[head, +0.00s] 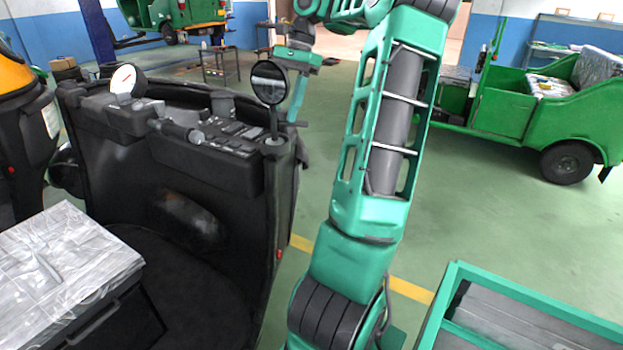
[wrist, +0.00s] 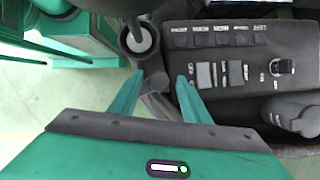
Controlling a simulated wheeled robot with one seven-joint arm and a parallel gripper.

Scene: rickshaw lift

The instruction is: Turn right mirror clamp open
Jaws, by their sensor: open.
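The right mirror (head: 269,82) is a round dark mirror on a thin stalk at the right corner of the black dashboard. The mirror clamp (head: 275,141) is a dark collar at the foot of the stalk. In the wrist view the clamp (wrist: 152,78) lies at and just beyond the tips of my gripper (wrist: 160,80), with a round grey ring and stalk above it. My gripper is open, its two green fingers apart on either side of the clamp's lower part. Contact cannot be told. In the head view my gripper (head: 297,98) is close behind the mirror, partly hidden by it.
The dashboard switch panel (wrist: 225,70) lies right of the fingers, with a grey handle (wrist: 292,112) at far right. A silver-covered seat (head: 60,255) is at lower left. A green cart (head: 525,110) stands at right. Open green floor (head: 490,220) lies right of the arm.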

